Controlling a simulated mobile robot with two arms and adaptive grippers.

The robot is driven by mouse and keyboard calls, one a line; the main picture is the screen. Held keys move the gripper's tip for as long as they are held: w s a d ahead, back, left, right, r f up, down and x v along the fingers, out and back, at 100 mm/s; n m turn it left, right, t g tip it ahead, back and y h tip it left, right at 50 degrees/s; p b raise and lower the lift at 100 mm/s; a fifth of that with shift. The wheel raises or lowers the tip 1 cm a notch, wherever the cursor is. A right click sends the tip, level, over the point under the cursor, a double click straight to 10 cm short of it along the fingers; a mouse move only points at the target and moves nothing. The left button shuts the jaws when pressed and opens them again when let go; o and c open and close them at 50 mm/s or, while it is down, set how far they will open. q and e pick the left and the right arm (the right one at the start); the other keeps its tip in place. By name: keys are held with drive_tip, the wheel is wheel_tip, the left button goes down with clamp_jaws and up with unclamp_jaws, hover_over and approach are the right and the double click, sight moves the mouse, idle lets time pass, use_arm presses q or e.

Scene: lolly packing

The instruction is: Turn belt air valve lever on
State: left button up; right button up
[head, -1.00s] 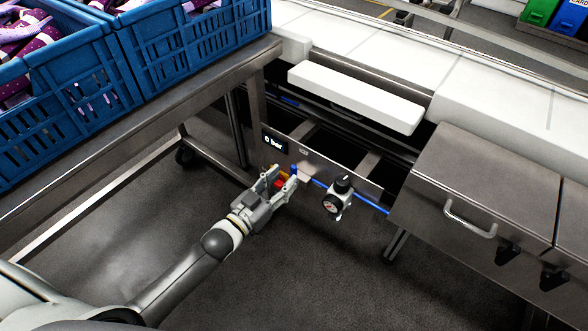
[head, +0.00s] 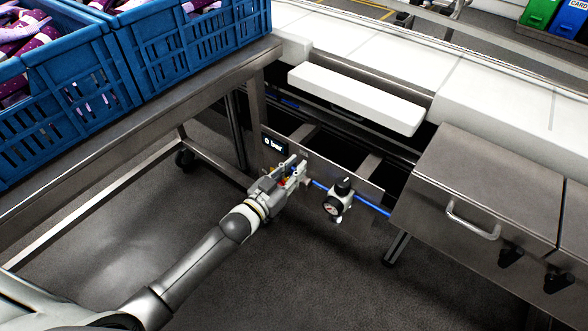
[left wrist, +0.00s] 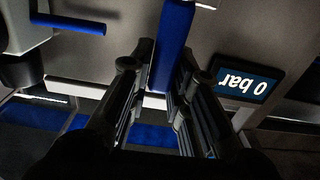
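The belt air valve sits on the steel panel under the conveyor and is mostly hidden behind my left gripper (head: 293,168) in the head view. A blue bar (left wrist: 172,45), which looks like the valve's lever, stands between the two fingers in the left wrist view. The fingers are apart on either side of it, and I see no clear grip on it. The pressure display (head: 274,144) reads "0 bar"; it shows upside down in the left wrist view (left wrist: 246,84). My right gripper is not in view.
A regulator with a round gauge (head: 338,201) hangs right of the gripper on a blue air hose (head: 374,205). A steel box with a handle (head: 472,217) is farther right. A steel table (head: 150,118) with blue crates (head: 75,92) stands at the left. The floor below is clear.

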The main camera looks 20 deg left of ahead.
use_arm(q)
clamp_jaws()
